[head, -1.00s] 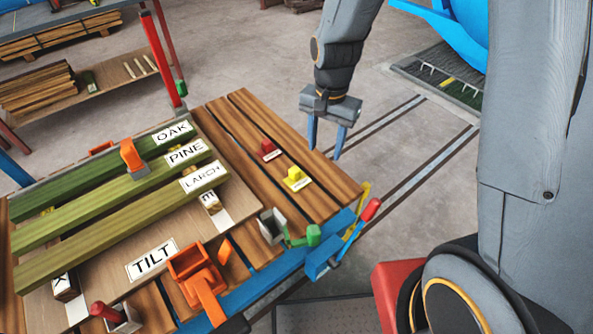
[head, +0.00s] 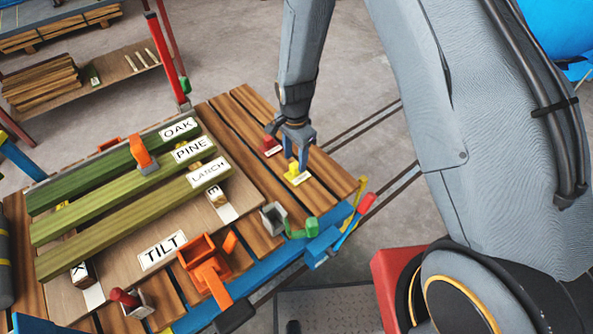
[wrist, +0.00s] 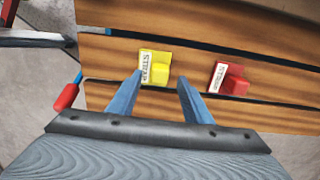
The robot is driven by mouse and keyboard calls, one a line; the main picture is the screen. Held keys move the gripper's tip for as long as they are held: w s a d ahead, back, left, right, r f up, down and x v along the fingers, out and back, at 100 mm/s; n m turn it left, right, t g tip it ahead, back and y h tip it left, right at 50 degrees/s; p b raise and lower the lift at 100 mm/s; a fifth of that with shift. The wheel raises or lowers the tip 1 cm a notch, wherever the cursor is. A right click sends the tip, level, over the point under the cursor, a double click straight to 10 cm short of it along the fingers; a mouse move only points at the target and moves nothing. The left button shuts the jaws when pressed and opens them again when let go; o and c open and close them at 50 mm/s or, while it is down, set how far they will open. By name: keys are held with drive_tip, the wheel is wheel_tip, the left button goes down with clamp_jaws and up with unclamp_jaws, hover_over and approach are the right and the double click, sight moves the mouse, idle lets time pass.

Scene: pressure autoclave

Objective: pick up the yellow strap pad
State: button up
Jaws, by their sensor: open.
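The yellow strap pad (head: 294,173) sits on the wooden slats at the right part of the table, with a white label beside it. In the wrist view the yellow strap pad (wrist: 160,72) lies just beyond the fingertips, nearer the left finger, its label reading STRAP. My gripper (head: 296,162) is open and empty, its fingers pointing down close to the pad. In the wrist view my gripper (wrist: 160,76) shows two blue fingers spread apart. In the head view the fingers partly cover the pad, and I cannot tell whether they touch it.
A red strap pad (wrist: 231,79) stands to the right of the yellow one in the wrist view; it also shows in the head view (head: 270,146). Green-tinted boards (head: 125,190) labelled OAK, PINE and LARCH lie left. A green-handled clamp (head: 300,229) stands near the front edge.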

sight(295, 164)
drive_tip(key=shift+f+p, duration=0.6)
drive_tip(key=shift+f, duration=1.25)
drive_tip(key=c, duration=1.1)
